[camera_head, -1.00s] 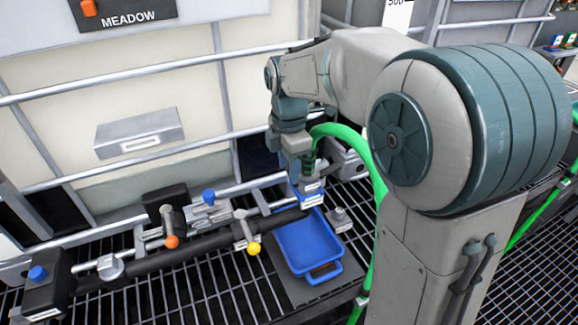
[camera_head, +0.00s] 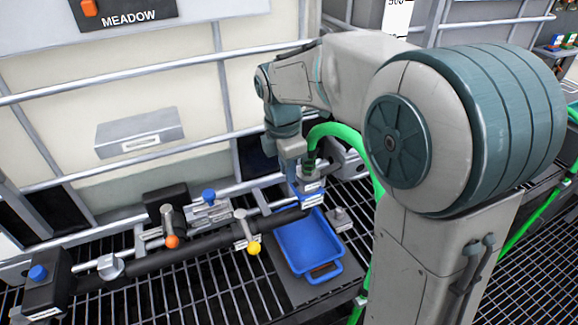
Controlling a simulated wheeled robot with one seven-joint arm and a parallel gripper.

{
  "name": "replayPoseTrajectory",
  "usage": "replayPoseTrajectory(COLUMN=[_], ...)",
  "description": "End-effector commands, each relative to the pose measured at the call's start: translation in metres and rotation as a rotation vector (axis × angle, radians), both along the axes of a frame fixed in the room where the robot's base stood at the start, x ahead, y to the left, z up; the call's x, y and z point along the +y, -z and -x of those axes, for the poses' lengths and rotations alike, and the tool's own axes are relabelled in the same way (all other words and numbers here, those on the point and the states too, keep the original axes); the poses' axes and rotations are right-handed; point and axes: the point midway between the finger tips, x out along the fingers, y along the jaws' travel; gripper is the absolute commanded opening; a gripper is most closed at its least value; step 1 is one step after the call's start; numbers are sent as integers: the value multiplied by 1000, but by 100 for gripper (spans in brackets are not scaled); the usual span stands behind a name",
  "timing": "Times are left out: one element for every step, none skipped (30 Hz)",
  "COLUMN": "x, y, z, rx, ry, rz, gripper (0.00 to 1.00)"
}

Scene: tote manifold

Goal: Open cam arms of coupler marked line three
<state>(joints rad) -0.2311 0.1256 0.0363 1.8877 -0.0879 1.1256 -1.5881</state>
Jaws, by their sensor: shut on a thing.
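A grey coupler (camera_head: 313,186) stands at the right end of the black pipe (camera_head: 190,245), with the green hose (camera_head: 340,130) running into its top. Small white labels show on and below it, too small to read. My gripper (camera_head: 296,184) is down at the left side of this coupler, shut on what appears to be its blue cam arm. The fingertips and the grip are small and partly hidden. The far side of the coupler and any second arm there cannot be made out.
Valves with an orange knob (camera_head: 172,241), a yellow knob (camera_head: 253,248) and blue knobs (camera_head: 208,196) stand along the pipes to the left. A caged pale tank (camera_head: 120,110) rises behind.

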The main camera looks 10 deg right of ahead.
Motion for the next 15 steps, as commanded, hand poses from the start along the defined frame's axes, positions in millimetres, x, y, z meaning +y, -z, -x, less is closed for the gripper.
replayPoseTrajectory(x=[3,3,5,7,8,9,11,12,14,15,16,18,20,20,22], y=[1,1,2,2,3,4,5,6,7,8,9,10,11,12,14], z=[1,1,2,2,3,3,4,4,5,5,5,6,6,6,7], rx=[-9,-15,-24,-31,-38,-48,-56,-65,-77,-86,-96,-107,-117,-126,-138], ry=[-5,-6,-7,-7,-7,-7,-8,-8,-8,-9,-9,-9,-9,-9,-8], rz=[24,43,69,90,112,144,170,196,232,258,285,322,349,376,413], gripper=[0,0,0,0,0,0,0,0,0,0,0,0,0,0,0])
